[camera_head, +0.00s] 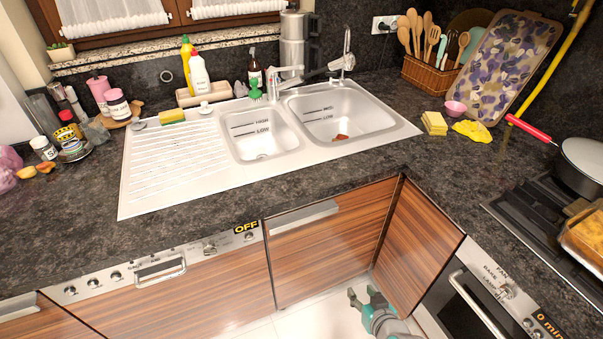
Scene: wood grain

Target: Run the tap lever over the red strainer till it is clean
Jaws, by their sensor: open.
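The red strainer (341,137) is a small reddish-brown piece on the floor of the right sink basin (365,112). The tap (284,74) stands behind the sink, between the two basins, with a pale arm. I cannot make out its lever clearly, and no running water shows. My gripper (361,294) is low at the bottom of the view, in front of the lower cabinets and well below the counter. It is open and empty, apart from the sink and tap.
A smaller basin (260,134) and drainboard (160,165) lie left of the strainer's basin. Bottles (199,74) and a green brush (254,92) stand behind. Sponges (434,123) and a yellow cloth (473,130) lie right. The front counter strip is clear. A pan (583,160) sits far right.

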